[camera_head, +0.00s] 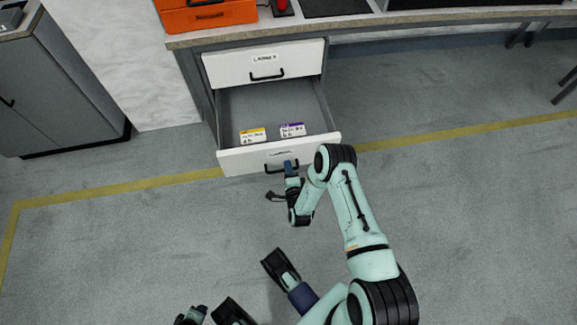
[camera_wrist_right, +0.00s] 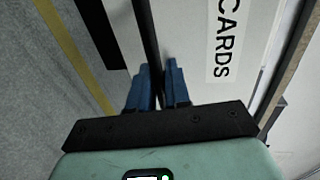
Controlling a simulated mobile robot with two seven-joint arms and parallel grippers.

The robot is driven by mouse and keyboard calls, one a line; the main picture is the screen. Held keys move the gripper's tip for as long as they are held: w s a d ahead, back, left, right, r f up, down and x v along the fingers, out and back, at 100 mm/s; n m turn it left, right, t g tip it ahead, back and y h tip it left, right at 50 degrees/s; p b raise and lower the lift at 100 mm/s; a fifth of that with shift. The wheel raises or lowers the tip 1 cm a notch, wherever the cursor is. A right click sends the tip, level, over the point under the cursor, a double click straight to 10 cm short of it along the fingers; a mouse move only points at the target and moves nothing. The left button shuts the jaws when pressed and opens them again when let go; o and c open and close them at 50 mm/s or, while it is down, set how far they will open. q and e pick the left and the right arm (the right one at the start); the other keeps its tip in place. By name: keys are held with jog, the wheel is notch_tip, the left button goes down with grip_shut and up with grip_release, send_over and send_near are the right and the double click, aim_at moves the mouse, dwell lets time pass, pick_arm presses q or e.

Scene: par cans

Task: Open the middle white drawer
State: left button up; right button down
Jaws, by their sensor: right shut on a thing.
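The white drawer (camera_head: 235,163) below the top one is pulled well out from the desk, its grey inside showing. Its black handle (camera_head: 270,168) is on the front; in the right wrist view the handle (camera_wrist_right: 149,40) is a dark bar beside a label reading "CARDS". My right gripper (camera_head: 289,168) is at this handle, and its blue fingers (camera_wrist_right: 158,88) are shut on it. A yellow-topped pack (camera_head: 253,135) and a purple-topped pack (camera_head: 292,130) lie inside near the drawer's front. My left gripper's fingers cannot be made out.
The top white drawer (camera_head: 265,63) is shut, with its own label and black handle. An orange case (camera_head: 205,15) stands on the desk top (camera_head: 340,23). A grey cabinet (camera_head: 55,90) stands at the left. The floor (camera_head: 120,240) in front is clear, with a yellow line (camera_head: 110,190).

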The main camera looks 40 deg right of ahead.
pick_arm(q)
jog(key=shift+s+a+r, duration=0.1)
jog(key=shift+a+r, duration=0.15)
jog(key=shift+r, duration=0.1)
pick_arm(e)
jog(key=shift+s+a, duration=0.4)
jog(key=shift+s, duration=0.2)
jog(key=c, duration=1.3)
grip_release()
pick_arm(q)
jog(key=s+d+r+g+h+p, duration=0.1)
jog(key=s+d+r+p, duration=0.2)
jog(key=s+r, duration=0.1)
jog(key=shift+s+p, duration=0.35)
jog(key=shift+s, duration=0.25)
pick_arm(e)
jog(key=v, duration=1.3)
jog(key=shift+s, duration=0.2)
pick_arm(q)
jog(key=shift+a, duration=0.1)
pick_arm(e)
jog(key=shift+a, duration=0.1)
